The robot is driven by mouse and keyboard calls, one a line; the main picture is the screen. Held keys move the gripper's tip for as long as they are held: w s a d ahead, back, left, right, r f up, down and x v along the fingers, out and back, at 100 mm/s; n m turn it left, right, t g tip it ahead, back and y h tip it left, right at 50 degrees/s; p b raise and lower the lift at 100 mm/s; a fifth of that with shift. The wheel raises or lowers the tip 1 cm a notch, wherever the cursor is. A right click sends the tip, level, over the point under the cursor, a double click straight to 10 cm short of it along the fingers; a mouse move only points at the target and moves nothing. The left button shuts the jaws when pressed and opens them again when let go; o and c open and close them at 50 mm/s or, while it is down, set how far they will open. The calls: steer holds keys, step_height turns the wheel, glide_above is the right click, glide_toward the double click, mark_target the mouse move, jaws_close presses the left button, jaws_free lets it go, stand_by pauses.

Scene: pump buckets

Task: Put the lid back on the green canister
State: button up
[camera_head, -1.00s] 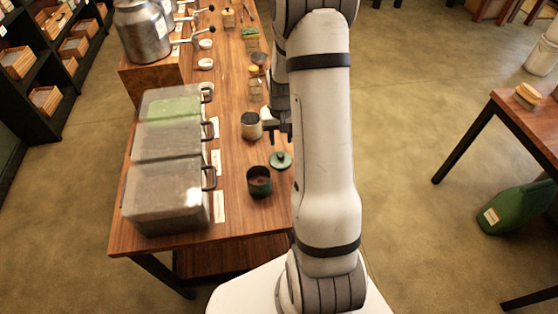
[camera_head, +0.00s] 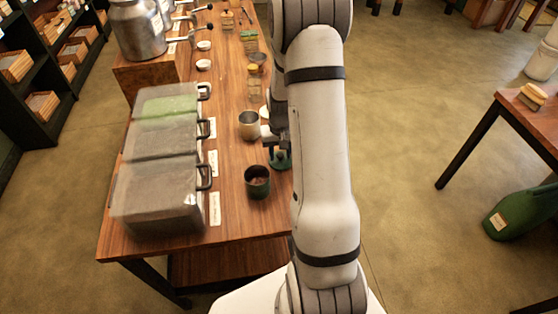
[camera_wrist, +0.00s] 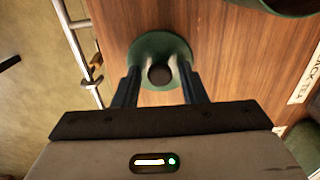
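The green canister (camera_head: 257,188) stands upright and open on the wooden table, with dark contents inside. Its rim also shows at the top right of the wrist view (camera_wrist: 292,12). The round green lid (camera_head: 283,164) lies on the table just right of and behind the canister, partly covered by my gripper. In the wrist view the lid (camera_wrist: 160,42) shows a dark round knob (camera_wrist: 160,74). My gripper (camera_wrist: 160,84) is over the lid, its fingers apart on either side of the knob, with gaps between. It also shows in the head view (camera_head: 279,154).
In the wrist view, a metal rail (camera_wrist: 78,45) runs at the left.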

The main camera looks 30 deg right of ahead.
steer(key=shift+c, duration=0.5)
steer(key=c, duration=0.5)
steer(key=shift+o, duration=0.2)
steer(key=shift+r, duration=0.15)
steer(key=shift+r+p, duration=1.3)
steer(key=shift+r, duration=0.8)
steer(key=shift+s, duration=0.1)
